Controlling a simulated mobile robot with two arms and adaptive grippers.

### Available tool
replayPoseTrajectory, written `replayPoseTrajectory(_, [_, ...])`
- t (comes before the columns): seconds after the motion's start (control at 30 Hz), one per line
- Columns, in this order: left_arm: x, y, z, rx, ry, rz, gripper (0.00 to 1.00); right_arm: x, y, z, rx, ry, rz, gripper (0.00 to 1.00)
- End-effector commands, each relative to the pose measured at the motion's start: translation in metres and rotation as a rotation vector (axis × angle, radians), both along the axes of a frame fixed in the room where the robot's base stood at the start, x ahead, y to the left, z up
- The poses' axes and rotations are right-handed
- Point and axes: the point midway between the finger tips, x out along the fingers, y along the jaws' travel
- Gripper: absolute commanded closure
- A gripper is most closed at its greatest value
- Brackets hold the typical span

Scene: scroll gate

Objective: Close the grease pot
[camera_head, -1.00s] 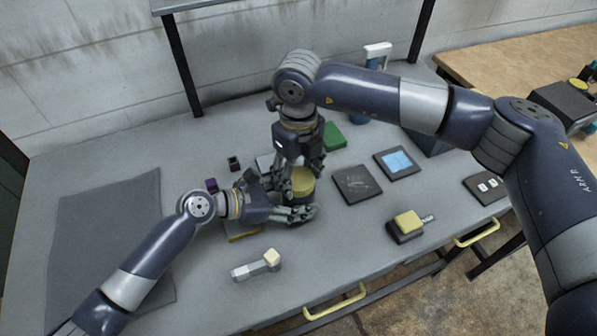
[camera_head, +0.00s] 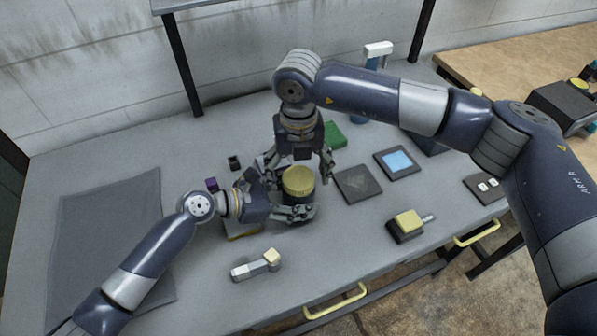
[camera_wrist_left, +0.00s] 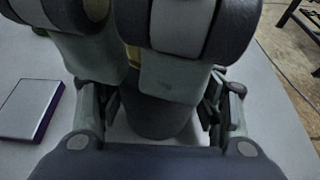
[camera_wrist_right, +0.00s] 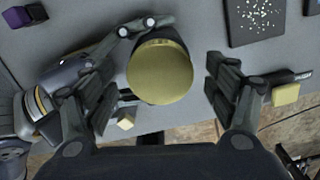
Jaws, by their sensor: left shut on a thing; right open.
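The grease pot (camera_head: 301,199) stands upright on the bench, with a dark body and a round yellow lid (camera_head: 299,180) on top. The lid also shows from above in the right wrist view (camera_wrist_right: 160,72); I cannot tell how tightly it sits. My left gripper (camera_head: 290,193) is shut on the pot's body from the left side.
A dark textured plate (camera_head: 357,184) and a blue-screened tablet (camera_head: 397,162) lie to the right. A green block (camera_head: 334,136) is behind. A grey mat (camera_head: 105,225) lies at left.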

Motion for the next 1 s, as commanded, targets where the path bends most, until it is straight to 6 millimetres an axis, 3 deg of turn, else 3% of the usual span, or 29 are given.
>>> replayPoseTrajectory(0.17, [-0.001, 0.000, -0.002, 0.002, 0.004, -0.001, 1.00, 0.001, 0.000, 0.020, 0.001, -0.004, 0.001, 0.20])
replayPoseTrajectory(0.6, [-0.001, 0.000, -0.002, 0.002, 0.003, 0.000, 1.00, 0.001, 0.001, 0.105, 0.000, -0.002, 0.000, 0.20])
replayPoseTrajectory(0.77, [-0.001, 0.000, -0.002, 0.002, 0.003, 0.000, 1.00, 0.000, 0.000, 0.117, -0.001, -0.001, 0.000, 0.20])
replayPoseTrajectory(1.0, [-0.001, 0.000, -0.002, 0.002, 0.003, 0.000, 1.00, 0.000, 0.000, 0.119, 0.000, 0.000, 0.000, 0.20])
